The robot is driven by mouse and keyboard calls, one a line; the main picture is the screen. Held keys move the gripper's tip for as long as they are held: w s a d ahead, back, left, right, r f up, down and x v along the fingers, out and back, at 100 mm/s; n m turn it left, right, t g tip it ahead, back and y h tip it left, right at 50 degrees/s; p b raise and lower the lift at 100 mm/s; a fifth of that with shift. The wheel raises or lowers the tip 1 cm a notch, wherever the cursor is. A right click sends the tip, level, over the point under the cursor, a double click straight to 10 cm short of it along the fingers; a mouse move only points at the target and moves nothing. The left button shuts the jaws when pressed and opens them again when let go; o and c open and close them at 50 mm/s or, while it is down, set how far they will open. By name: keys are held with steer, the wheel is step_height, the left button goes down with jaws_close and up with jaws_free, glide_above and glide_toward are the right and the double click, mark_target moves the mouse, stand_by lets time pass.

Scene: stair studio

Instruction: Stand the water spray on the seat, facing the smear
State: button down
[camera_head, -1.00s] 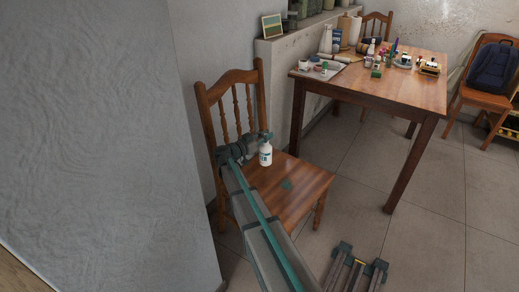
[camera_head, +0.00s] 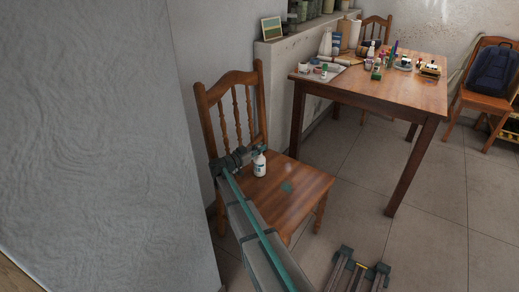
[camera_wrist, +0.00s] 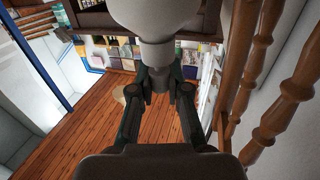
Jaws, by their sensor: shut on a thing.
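The water spray (camera_head: 260,165) is a white bottle with a blue label and appears upright over the back part of the chair seat (camera_head: 305,190). I cannot tell whether its base touches the seat. My gripper (camera_head: 246,156) is shut on it from the left, by the chair back. In the wrist view, the white bottle (camera_wrist: 150,18) fills the top middle, between and beyond my gripper's fingers (camera_wrist: 159,78). The nozzle's direction is too small to tell surely.
The chair back (camera_head: 228,92) rises behind the bottle, and its spindles (camera_wrist: 270,95) stand close at the right in the wrist view. A cluttered table (camera_head: 415,92) stands to the right. A grey wall (camera_head: 95,140) is at the left. The seat's front is clear.

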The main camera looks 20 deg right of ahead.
steer(key=c, duration=1.2)
jaws_free()
steer(key=shift+f, duration=0.1)
steer(key=shift+o, duration=0.2)
steer(key=shift+s+a+r, duration=0.1)
steer(key=shift+a+r, duration=0.1)
steer(key=shift+a, duration=0.1)
steer(key=p+v, duration=0.1)
steer(key=v, duration=0.5)
steer(key=shift+a, duration=0.4)
steer(key=shift+r, duration=0.1)
